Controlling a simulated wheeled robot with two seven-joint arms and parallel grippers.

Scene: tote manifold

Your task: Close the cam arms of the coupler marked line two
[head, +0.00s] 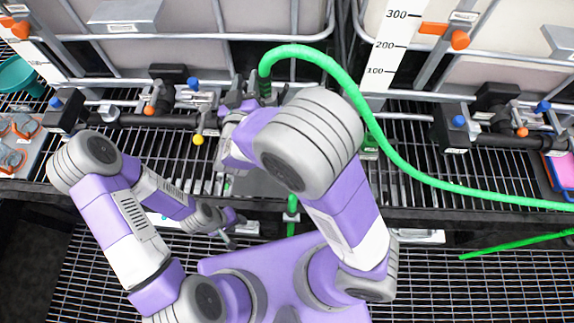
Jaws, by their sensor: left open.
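A thick green hose (315,55) arches up from a coupler (264,88) at the back middle. The coupler's marking cannot be read, and my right arm hides much of it and its cam arms. My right gripper (240,108) is beside the coupler, just left of the hose end. Its fingers are too small and covered to tell open from shut. My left gripper (229,238) is open and lower, over the front edge of the grated shelf, apart from the coupler. I see nothing in it.
Black valve pipes with blue and orange knobs (150,108) stand left of the coupler, and a yellow ball (198,140) sits close by. Caged white totes (470,75) stand behind. The green hose crosses the right side of the grated shelf (410,150). A teal bowl (15,73) is at far left.

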